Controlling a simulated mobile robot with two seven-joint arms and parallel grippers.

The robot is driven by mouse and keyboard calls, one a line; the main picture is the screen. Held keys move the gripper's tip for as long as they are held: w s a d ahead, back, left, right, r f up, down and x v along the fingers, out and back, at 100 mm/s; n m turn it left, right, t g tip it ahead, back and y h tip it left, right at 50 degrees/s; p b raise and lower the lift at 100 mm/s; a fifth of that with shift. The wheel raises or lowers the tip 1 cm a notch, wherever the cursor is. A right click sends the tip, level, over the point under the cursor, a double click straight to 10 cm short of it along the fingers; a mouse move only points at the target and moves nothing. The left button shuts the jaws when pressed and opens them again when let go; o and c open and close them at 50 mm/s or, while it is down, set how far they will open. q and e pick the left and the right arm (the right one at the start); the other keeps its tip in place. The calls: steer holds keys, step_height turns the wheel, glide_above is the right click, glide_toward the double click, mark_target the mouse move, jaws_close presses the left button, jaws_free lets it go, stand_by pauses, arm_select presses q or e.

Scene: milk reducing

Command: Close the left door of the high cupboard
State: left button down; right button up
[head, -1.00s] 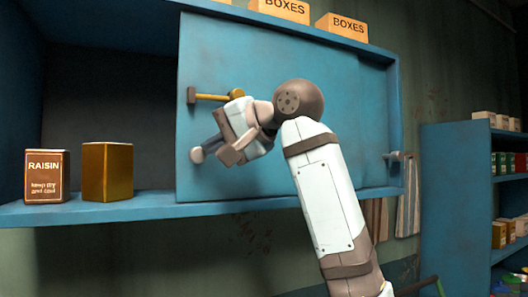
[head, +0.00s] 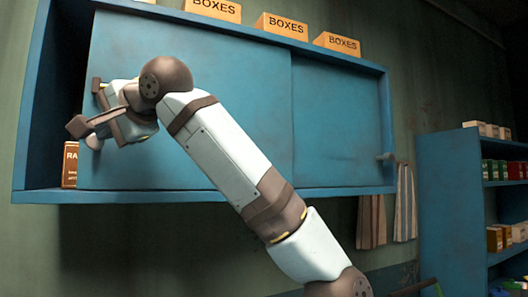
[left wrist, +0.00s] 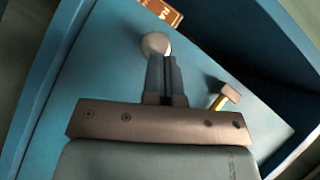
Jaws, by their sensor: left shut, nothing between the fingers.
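The high cupboard (head: 345,190) is blue, with sliding doors. Its left door (head: 225,70) stands partly open, with a dark gap at its left; it also shows in the left wrist view (left wrist: 105,75). A brass handle with a dark end (head: 98,87) sticks out near the door's left edge, and shows right of the fingers in the left wrist view (left wrist: 223,98). My left gripper (head: 93,141) is shut and empty in front of that edge, below the handle. A pale round piece (left wrist: 155,43) shows at its fingertips; contact with the door is unclear. My right gripper is out of view.
A raisin box (head: 70,165) stands in the gap left of the door, partly hidden. Several boxes labelled BOXES (head: 282,27) stand on top of the cupboard. A stocked blue shelf (head: 452,200) stands at the right.

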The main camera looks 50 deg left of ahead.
arm_select(q)
steer(key=s+a+b, duration=0.1)
steer(key=s+a, duration=0.1)
steer(key=s, duration=0.5)
steer(key=shift+r, duration=0.1)
